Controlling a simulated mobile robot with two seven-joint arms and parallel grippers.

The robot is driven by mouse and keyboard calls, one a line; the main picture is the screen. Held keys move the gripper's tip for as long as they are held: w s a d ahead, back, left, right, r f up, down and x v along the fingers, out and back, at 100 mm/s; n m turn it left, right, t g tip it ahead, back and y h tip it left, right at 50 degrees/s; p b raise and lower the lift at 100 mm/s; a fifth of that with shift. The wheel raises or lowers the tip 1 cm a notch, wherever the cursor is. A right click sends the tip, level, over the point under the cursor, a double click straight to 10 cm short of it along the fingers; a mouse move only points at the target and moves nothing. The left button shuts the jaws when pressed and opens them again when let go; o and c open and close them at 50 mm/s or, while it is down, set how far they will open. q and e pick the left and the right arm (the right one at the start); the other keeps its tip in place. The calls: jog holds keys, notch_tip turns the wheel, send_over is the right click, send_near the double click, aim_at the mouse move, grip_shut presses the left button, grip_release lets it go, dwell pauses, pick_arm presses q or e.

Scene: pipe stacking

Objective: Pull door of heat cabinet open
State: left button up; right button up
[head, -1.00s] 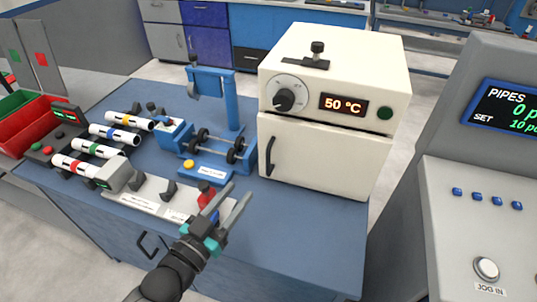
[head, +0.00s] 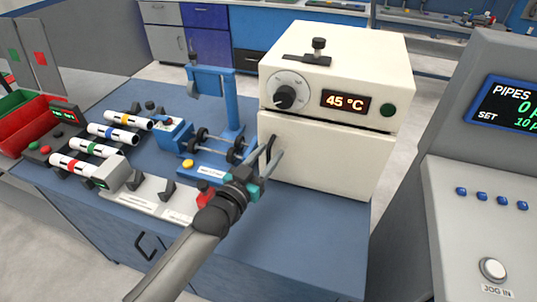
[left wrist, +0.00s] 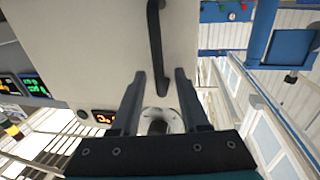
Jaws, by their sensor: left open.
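The cream heat cabinet (head: 335,110) stands on the blue bench, its door (head: 325,160) shut. A dark vertical handle (head: 270,150) is on the door's left side; the display reads 45 °C. My left gripper (head: 275,153) is open in front of the handle, its fingers overlapping it in the head view. In the left wrist view, the handle (left wrist: 157,50) runs down the pale door (left wrist: 100,45), its end coming between the spread fingertips of my left gripper (left wrist: 158,75). I cannot tell whether the fingers touch it. My right gripper is not in view.
A blue frame fixture (head: 210,85) with rollers stands left of the cabinet. Several striped pipes (head: 120,135) lie on a rack further left. A grey console (head: 490,190) stands to the right. The bench front (head: 290,240) is clear below the door.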

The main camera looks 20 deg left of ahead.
pick_arm(q)
jog(key=shift+w+d, duration=0.1)
jog(key=shift+w, duration=0.2)
grip_shut()
dwell(1.4)
